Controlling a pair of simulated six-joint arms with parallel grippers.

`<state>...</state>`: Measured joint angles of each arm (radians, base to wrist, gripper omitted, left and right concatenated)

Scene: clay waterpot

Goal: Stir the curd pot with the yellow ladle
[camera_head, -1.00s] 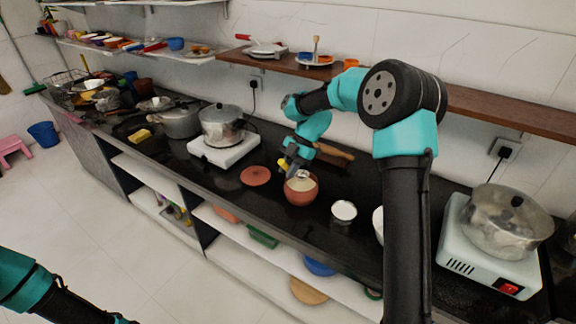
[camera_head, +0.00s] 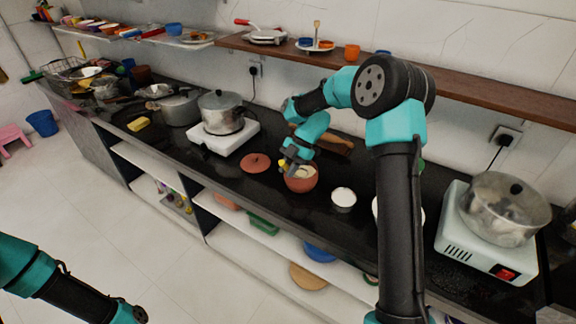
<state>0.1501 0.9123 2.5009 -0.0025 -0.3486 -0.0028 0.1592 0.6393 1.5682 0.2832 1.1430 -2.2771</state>
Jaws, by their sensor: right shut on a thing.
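The curd pot is a round reddish clay pot (camera_head: 303,184) with pale curd inside, standing on the black counter in the head view. My right gripper (camera_head: 286,168) is directly above the pot's left rim. It is shut on the yellow ladle (camera_head: 282,163), of which only a small yellow piece shows beside the fingers. The ladle's lower part is hidden by the gripper and the pot.
A clay lid (camera_head: 256,163) lies left of the pot. A small steel cup with white contents (camera_head: 343,199) stands to its right. A lidded steel pot (camera_head: 223,113) sits on a white stove behind left. Another steel pot (camera_head: 503,208) is at far right. A wooden shelf (camera_head: 470,98) runs above.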

